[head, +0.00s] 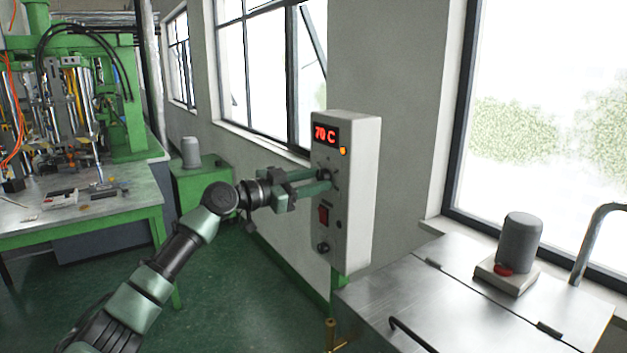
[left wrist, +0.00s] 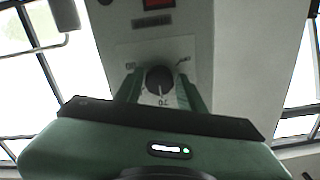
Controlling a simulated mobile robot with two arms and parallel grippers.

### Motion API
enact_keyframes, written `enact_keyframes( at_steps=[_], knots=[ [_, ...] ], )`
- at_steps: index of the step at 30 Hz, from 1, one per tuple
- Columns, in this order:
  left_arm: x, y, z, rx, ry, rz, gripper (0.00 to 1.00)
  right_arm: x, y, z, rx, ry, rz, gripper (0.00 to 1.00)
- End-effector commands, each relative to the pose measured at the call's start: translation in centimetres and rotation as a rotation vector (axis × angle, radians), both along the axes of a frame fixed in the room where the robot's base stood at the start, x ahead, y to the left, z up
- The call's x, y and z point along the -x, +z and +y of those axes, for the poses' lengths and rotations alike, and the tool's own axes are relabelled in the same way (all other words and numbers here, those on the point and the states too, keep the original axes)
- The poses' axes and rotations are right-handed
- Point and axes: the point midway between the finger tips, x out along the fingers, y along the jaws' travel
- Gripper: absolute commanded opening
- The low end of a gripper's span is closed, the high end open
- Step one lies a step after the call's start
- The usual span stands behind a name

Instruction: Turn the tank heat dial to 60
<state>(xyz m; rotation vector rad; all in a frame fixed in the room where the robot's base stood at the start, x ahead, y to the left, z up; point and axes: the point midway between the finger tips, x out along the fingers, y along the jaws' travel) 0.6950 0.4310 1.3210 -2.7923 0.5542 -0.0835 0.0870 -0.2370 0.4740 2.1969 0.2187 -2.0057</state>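The white control box (head: 357,200) stands on a green post in the middle of the head view. Its red display (head: 325,134) reads 70 C, with an orange lamp (head: 343,151) beside it. The black heat dial (left wrist: 159,80) is between the two green fingers of my left gripper (left wrist: 160,92) in the left wrist view. The fingers stand on either side of the dial and appear to touch it. In the head view my left gripper (head: 322,182) reaches the box face, and the fingers partly hide the dial. My right gripper is not in view.
A red switch (head: 323,215) and a lower black knob (head: 322,248) are on the box below the dial. A metal-topped tank (head: 440,295) with a grey motor (head: 519,243) stands at the right. A green workbench (head: 95,225) with machinery is at the left.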

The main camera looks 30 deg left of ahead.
Motion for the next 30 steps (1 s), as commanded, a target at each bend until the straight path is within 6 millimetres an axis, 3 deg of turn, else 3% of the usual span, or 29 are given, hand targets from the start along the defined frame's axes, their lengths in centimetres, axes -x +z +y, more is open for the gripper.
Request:
enact_keyframes(
  at_steps=[1, 3, 4, 17, 30],
  knots=[
    [0.0, 0.0, 0.0, 0.0, 0.0, 0.0, 0.22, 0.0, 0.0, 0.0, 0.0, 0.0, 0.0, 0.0],
    [0.0, 0.0, 0.0, 0.0, 0.0, 0.0, 0.03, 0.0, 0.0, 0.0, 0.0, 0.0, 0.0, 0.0],
    [0.0, 0.0, 0.0, 0.0, 0.0, 0.0, 0.0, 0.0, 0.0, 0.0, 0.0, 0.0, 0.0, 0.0],
    [0.0, -0.1, -0.1, 0.082, -0.001, 0.034, 0.0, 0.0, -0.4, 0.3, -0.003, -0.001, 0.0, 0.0],
    [0.1, 0.1, -0.2, 0.428, -0.001, 0.175, 0.0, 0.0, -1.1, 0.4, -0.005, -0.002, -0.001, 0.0]
  ],
)
